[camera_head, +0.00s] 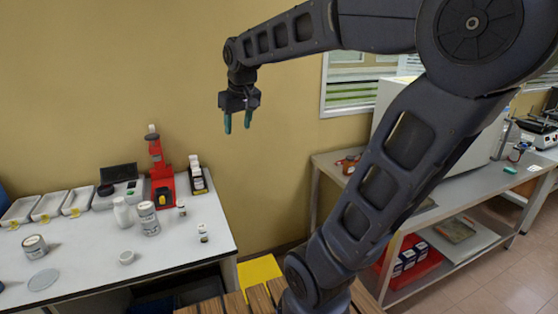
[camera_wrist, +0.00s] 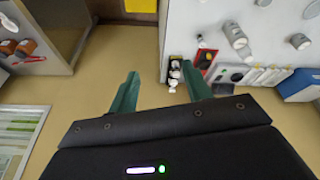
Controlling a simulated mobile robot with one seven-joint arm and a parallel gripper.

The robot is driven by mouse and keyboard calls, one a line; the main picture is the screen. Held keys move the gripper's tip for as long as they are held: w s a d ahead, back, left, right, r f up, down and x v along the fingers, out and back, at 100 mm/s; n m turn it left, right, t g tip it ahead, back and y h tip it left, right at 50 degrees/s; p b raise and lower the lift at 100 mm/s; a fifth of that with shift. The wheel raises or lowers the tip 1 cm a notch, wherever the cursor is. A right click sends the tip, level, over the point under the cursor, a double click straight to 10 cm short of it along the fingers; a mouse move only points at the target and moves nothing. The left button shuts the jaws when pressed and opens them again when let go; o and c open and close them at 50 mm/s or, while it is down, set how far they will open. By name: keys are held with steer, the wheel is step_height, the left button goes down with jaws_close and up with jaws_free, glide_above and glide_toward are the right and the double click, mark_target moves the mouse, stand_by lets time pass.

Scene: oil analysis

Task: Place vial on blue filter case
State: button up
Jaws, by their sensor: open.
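My gripper (camera_head: 237,122) is open and empty, with teal fingers hanging high in front of the wall, above and right of the white table. In the wrist view the open fingers (camera_wrist: 160,72) are spread over the wall and floor side, with nothing held between them. Two small vials stand on the table's right part: one near the right edge (camera_head: 203,234) and one beside the red device (camera_head: 181,208). A blue box (camera_wrist: 300,85) shows at the right of the wrist view; I cannot tell whether it is the blue filter case.
The white table (camera_head: 90,270) carries a red device (camera_head: 160,170), a black rack (camera_head: 198,182), a white jar (camera_head: 148,218), a grey-lidded can (camera_head: 35,246) and several trays (camera_head: 48,206). A metal shelf bench (camera_head: 330,163) stands right, holding a red tray (camera_head: 412,272) with small boxes.

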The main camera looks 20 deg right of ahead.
steer(key=s+d+f+m, duration=0.3)
steer(key=s+d+f, duration=0.5)
steer(key=s, duration=0.4)
steer(key=shift+t+h, duration=0.3)
steer(key=shift+t, duration=0.1)
